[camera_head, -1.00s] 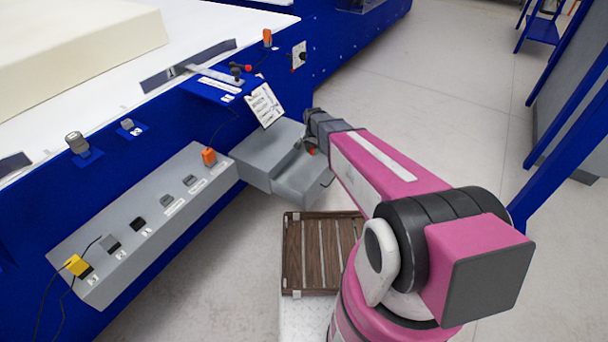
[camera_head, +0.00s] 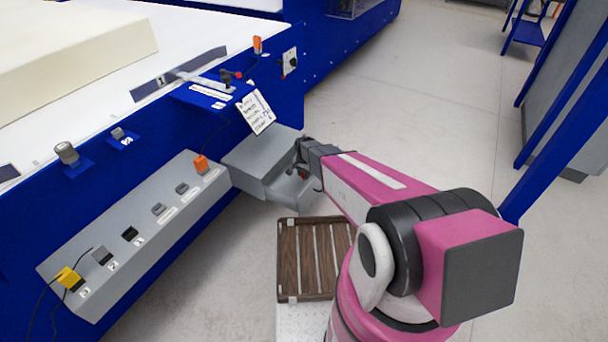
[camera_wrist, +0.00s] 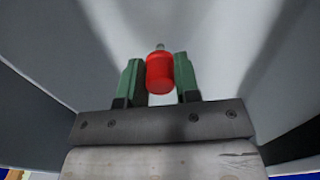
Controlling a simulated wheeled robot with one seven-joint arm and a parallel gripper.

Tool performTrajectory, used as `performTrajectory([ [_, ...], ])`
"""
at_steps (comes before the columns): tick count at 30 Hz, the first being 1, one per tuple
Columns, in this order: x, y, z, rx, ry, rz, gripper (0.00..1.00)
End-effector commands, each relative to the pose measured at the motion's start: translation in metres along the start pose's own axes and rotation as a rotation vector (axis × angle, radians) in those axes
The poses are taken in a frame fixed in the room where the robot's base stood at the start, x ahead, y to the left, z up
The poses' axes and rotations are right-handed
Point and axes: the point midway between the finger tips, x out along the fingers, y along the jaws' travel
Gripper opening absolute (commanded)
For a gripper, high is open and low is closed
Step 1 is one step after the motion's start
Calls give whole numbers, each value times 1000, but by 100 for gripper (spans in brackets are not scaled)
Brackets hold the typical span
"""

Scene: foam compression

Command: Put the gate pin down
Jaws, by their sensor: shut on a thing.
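The gate pin (camera_wrist: 160,73) shows in the wrist view as a red cylindrical grip with a grey metal end. It sits between the two green fingers of my gripper (camera_wrist: 157,64), which is shut on it. In the head view my gripper (camera_head: 301,167) is low, over the inside of an open grey drawer (camera_head: 283,194). Pale grey walls surround the pin in the wrist view. The pin is mostly hidden in the head view, and I cannot tell whether it touches the drawer floor.
The drawer is under a grey box (camera_head: 258,150) beside the blue machine frame (camera_head: 140,165). A written card (camera_head: 256,112) hangs above it. A long grey control panel (camera_head: 135,235) is at left.

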Motion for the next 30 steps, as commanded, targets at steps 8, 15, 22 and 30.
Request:
performTrajectory([
  [8,1,0,0,0,0,0,0],
  [15,3,0,0,0,1,0,55],
  [22,2,0,0,0,0,0,55],
  [30,-28,1,1,0,2,-2,55],
])
